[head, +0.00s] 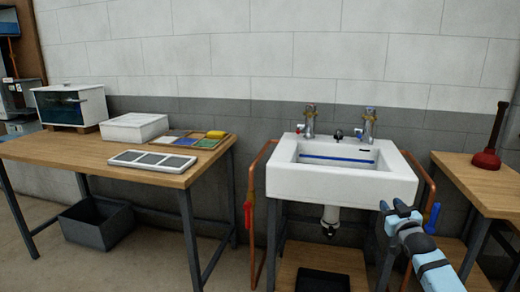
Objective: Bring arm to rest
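My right gripper (393,206) reaches in from the lower right on a light blue arm. Its two fingertips stand a little apart, with nothing seen between them. It shows in front of the lower right corner of the white sink (290,180); I cannot tell how far it is from the sink. My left gripper is not in view.
A wooden table (75,148) at left holds a white box (133,127), a vent panel (152,160) and a yellow sponge (215,134). A grey bin (100,232) stands below. A plunger (488,158) stands on the right table (480,190). Copper pipes (255,215) flank the sink.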

